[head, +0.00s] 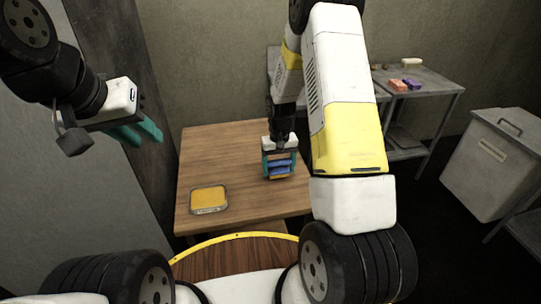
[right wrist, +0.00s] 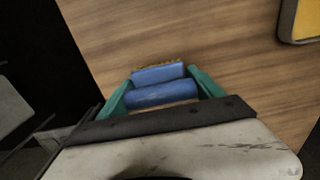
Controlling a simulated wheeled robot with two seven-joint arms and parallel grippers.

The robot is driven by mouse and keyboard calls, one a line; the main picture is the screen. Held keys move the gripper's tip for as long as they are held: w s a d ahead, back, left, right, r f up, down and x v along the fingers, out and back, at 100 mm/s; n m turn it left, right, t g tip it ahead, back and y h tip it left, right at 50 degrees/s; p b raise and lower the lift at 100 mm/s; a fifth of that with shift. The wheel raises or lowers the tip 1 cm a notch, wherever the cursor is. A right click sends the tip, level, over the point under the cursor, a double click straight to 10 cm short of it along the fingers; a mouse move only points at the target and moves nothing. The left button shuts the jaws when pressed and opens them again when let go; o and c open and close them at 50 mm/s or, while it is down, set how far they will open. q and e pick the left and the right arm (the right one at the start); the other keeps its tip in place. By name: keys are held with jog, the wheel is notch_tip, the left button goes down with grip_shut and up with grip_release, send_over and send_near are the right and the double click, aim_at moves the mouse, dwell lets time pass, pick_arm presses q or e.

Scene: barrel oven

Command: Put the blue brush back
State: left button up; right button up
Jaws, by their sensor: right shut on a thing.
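The blue brush (head: 280,170) is at my right gripper (head: 279,167) in the head view, over the right part of the wooden table. In the right wrist view the blue brush (right wrist: 160,90) sits between the two teal fingers of my right gripper (right wrist: 160,92), which is shut on it. Its tan bristles show at the far edge. I cannot tell whether the brush touches the table. My left gripper (head: 140,132) is raised at the left, away from the table; its teal fingers look apart and empty.
The wooden table (head: 225,150) holds a yellow-topped square tray (head: 209,199) at its front left. A grey metal table (head: 430,82) at the back right bears an orange block (head: 398,85), a purple block (head: 412,84) and a tan-topped item (head: 411,62). A grey bin (head: 490,160) stands at the right.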

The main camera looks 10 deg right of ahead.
jog(key=shift+f, duration=0.8)
jog(key=o, duration=1.4)
jog(key=shift+f, duration=0.1)
jog(key=shift+o, duration=0.2)
